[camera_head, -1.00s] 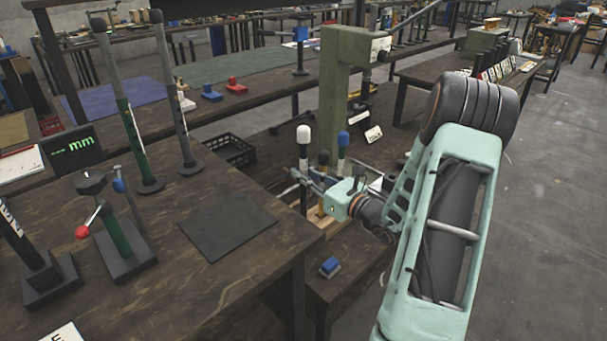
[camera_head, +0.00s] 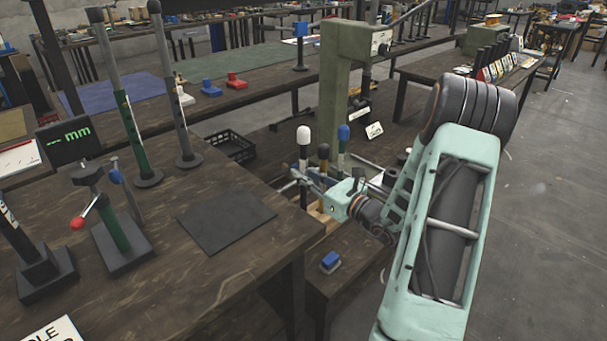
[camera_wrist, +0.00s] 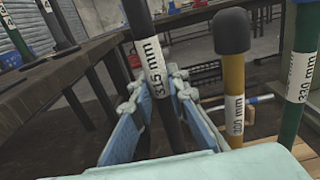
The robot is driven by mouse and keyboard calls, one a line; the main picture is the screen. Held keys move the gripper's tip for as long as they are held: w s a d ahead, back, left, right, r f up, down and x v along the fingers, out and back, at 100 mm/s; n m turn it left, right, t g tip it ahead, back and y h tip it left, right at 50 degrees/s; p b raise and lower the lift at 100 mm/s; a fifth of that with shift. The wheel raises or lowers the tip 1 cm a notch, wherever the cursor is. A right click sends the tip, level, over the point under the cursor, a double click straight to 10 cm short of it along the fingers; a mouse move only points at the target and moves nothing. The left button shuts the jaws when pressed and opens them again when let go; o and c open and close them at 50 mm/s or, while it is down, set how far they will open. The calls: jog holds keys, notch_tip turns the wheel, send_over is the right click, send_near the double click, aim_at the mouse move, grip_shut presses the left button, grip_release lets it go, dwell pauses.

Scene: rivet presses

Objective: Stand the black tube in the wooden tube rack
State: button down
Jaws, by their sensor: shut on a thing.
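The wooden tube rack (camera_head: 318,212) is partly hidden behind my gripper. A yellow tube with a black cap (camera_wrist: 235,85) and a green tube (camera_wrist: 301,75) stand to the right of the black tube. The black tube's lower end is hidden, so I cannot tell whether it is in a hole.
A blue-capped tube (camera_head: 343,140) stands close to the right of the black tube. A green press column (camera_head: 341,90) rises behind. The workbench with a dark mat (camera_head: 228,221) is to the left.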

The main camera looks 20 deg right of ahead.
jog(key=shift+f+b, duration=2.25)
jog(key=shift+f, duration=1.05)
jog(key=c, duration=1.8)
grip_release()
send_near(306, 195)
jog(key=shift+s+d, duration=0.2)
jog(key=shift+s, duration=0.25)
